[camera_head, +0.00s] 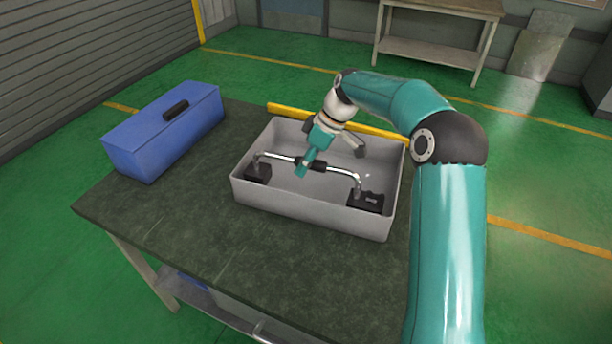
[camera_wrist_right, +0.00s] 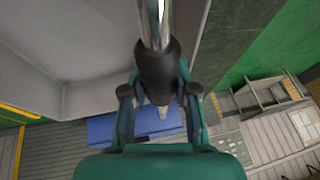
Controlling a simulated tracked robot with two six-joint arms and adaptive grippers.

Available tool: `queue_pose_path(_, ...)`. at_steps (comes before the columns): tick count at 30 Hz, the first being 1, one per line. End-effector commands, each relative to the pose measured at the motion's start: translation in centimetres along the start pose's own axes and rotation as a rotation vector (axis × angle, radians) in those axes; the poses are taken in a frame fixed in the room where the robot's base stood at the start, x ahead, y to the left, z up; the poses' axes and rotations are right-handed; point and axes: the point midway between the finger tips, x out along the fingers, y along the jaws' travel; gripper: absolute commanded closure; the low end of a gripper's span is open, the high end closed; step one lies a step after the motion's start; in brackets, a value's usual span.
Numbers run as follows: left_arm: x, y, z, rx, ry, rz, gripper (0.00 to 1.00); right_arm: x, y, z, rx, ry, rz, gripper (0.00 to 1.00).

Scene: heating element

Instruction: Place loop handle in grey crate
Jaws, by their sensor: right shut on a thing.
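The loop handle (camera_head: 341,172) is a silver bent bar with a black middle grip and a black block at each end. It is within the walls of the grey crate (camera_head: 300,207) on the dark table. I cannot tell whether its blocks touch the crate floor. My right gripper (camera_head: 311,165) reaches down into the crate and is shut on the black grip. The right wrist view shows the handle's grip (camera_wrist_right: 157,62) between both fingers. My left gripper is in neither view.
A blue toolbox (camera_head: 165,132) with a black handle stands left of the crate on the table (camera_head: 205,215). A yellow bar (camera_head: 370,129) lies behind the crate. The table's front left is clear. A workbench (camera_head: 432,49) stands farther back.

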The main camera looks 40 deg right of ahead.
Motion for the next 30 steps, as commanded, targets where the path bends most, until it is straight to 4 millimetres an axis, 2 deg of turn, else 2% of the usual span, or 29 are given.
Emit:
queue_pose_path(9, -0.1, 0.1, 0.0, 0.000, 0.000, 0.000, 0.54, 3.2, 0.7, 1.3, 0.001, 0.001, 0.000, 1.00)
queue_pose_path(20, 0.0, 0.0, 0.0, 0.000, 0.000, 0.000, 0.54, 3.7, 0.8, 1.4, 0.000, 0.002, 0.001, 1.00)
queue_pose_path(21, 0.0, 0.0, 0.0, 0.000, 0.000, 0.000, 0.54, 3.8, 0.8, 1.5, 0.000, -0.001, -0.001, 0.67)
queue_pose_path(24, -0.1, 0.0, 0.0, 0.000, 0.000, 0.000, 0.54, 3.8, 0.7, 1.5, 0.000, -0.001, -0.001, 0.50)
queue_pose_path(25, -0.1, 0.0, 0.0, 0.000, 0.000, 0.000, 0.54, 3.8, 0.7, 1.5, 0.000, -0.001, -0.001, 0.46)
queue_pose_path(30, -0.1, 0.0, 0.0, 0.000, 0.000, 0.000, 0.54, 3.8, 0.7, 1.5, 0.000, -0.001, -0.001, 0.46)
